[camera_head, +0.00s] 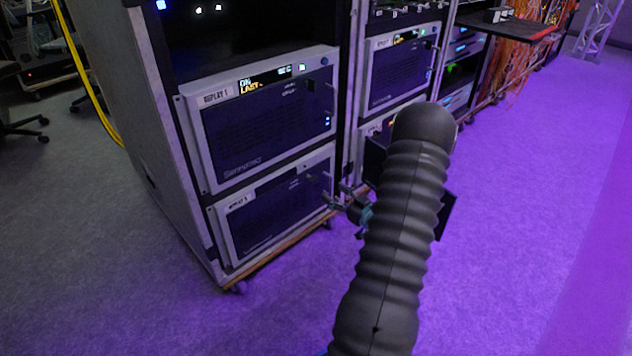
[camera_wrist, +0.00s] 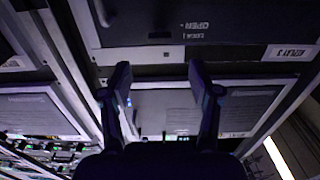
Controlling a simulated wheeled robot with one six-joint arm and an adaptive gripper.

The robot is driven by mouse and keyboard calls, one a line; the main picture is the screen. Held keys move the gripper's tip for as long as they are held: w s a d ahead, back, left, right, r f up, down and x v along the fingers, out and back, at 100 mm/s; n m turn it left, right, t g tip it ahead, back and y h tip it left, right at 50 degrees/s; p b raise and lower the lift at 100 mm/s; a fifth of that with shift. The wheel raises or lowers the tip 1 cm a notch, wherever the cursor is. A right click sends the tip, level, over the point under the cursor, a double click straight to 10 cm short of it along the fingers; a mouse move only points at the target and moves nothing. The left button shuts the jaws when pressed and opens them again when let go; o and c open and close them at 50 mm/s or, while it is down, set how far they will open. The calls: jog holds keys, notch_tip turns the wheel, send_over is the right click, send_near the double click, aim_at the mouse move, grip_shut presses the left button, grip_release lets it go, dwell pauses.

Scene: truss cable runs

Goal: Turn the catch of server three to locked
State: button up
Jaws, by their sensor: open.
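Server three is the lower dark-fronted unit (camera_head: 270,212) in the near rack in the head view. Its label is small there, but in the wrist view, which is upside down, a label (camera_wrist: 290,52) reads REPLAY 3 on this server's front (camera_wrist: 240,18). Printed OPEN and LOCK words (camera_wrist: 193,30) show on that front. The catch is a small dark shape, hard to make out near these words, and I cannot tell its position. My gripper (camera_head: 334,199) is beside the server's right side. In the wrist view its two fingers (camera_wrist: 160,72) are apart with nothing between them.
Server one (camera_head: 265,115), labelled REPLAY 1, sits above server three. A second rack (camera_head: 400,70) stands close on the right, partly behind my arm. A shelf (camera_head: 510,28) juts out farther back. The purple-lit floor (camera_head: 540,200) on the right is clear.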

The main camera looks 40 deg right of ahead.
aim_at(316, 180)
jog(key=w, duration=0.8)
jog(key=shift+w+a, duration=0.35)
jog(key=shift+w, duration=0.05)
jog(key=c, duration=1.2)
